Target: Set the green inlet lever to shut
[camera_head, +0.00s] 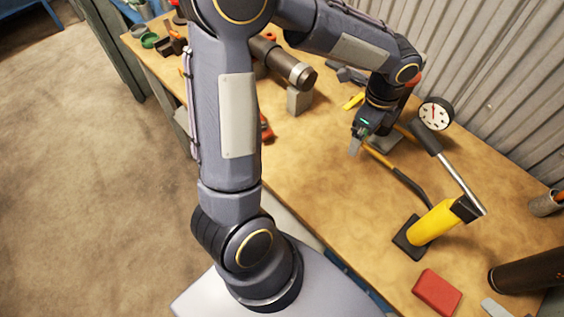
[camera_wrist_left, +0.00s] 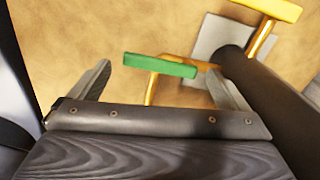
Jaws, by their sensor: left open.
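In the left wrist view, the green lever (camera_wrist_left: 160,66) lies crosswise between the two fingers of my left gripper (camera_wrist_left: 159,76), with its brass stem running down behind the gripper's edge. The fingers are apart, one at either end of the lever; I cannot tell whether either touches it. In the head view my left gripper (camera_head: 358,142) is low over the bench beside the riser's base; its wrist hides most of the riser, and the lever cannot be made out clearly there. My right gripper is not in view.
A yellow handle (camera_wrist_left: 268,8) on a brass stem stands near the lever, by a grey base plate (camera_wrist_left: 203,40). A round gauge (camera_head: 435,113), a yellow hand pump (camera_head: 433,222) and a red block (camera_head: 437,292) are to the right. The bench's front middle is clear.

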